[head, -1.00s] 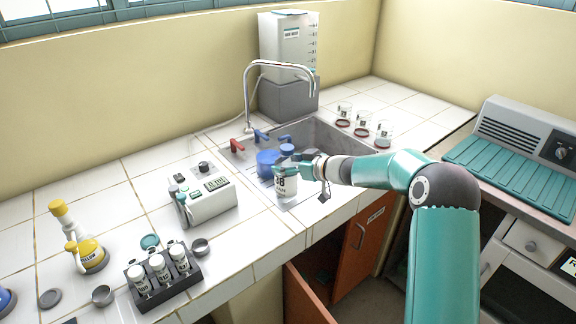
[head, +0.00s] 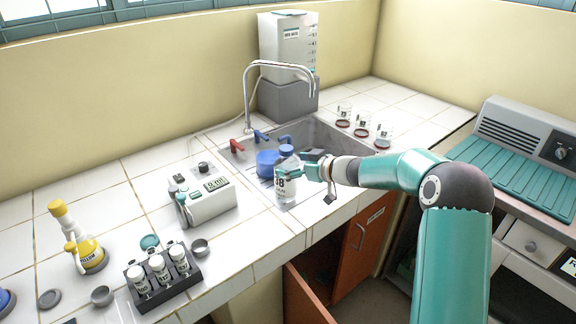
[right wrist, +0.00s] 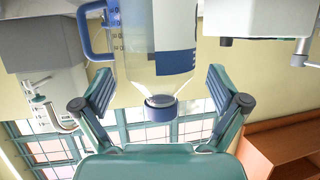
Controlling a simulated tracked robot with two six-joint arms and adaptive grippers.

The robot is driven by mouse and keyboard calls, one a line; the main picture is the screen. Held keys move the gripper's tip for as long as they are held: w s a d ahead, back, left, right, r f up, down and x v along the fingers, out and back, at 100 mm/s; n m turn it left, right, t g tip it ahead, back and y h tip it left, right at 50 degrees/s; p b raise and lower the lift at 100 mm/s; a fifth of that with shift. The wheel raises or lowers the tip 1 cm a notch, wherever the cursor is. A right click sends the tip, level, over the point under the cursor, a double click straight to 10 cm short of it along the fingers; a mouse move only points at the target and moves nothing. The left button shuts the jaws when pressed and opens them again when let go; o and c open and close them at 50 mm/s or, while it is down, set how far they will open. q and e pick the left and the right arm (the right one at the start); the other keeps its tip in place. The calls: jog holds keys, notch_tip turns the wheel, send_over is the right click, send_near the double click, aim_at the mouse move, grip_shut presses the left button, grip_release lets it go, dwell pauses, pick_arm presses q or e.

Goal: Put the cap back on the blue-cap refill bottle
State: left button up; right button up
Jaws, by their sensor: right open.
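The refill bottle (head: 288,187) stands upright at the front edge of the sink, clear-walled with a white label. Its blue cap (head: 287,150) sits on top of the neck. In the right wrist view, which is upside down, the bottle (right wrist: 158,60) hangs from the top edge, with the blue cap (right wrist: 160,108) at the end of its neck. My right gripper (head: 313,164) is just right of the bottle's top. Its two fingers (right wrist: 167,92) are spread apart with gaps to either side of the neck and cap. My left gripper is out of view.
A blue container (head: 267,163) stands in the sink (head: 325,137) behind the bottle. The faucet (head: 248,100) arches above. A grey device (head: 207,203) and a vial rack (head: 163,278) stand left. Several beakers (head: 361,127) stand behind my arm.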

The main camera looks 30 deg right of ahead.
jog(key=v, duration=1)
jog(key=shift+s, duration=0.1)
